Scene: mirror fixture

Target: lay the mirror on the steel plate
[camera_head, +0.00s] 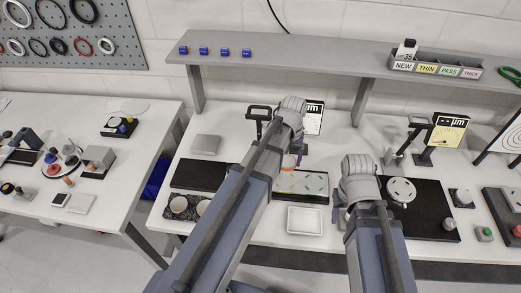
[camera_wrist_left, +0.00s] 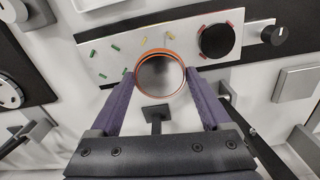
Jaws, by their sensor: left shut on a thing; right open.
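The mirror (camera_wrist_left: 160,75) is a round grey disc with an orange rim. In the left wrist view it sits between the two fingers of my left gripper (camera_wrist_left: 160,84), which is shut on it, above the marked strip. In the head view the mirror (camera_head: 289,161) is mostly hidden by my left arm. A plain grey square plate (camera_head: 205,144), likely the steel plate, lies on the bench at the left with nothing on it; it also shows at the right of the left wrist view (camera_wrist_left: 297,83). My right gripper (camera_head: 339,208) is open and empty, beside the white tray.
The strip with green, yellow and red marks (camera_head: 304,182) lies below my left gripper. A white tray (camera_head: 305,221) is in front. A black board with a white disc (camera_head: 401,190) and a gauge (camera_head: 447,130) stand right. A shelf (camera_head: 300,62) runs behind.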

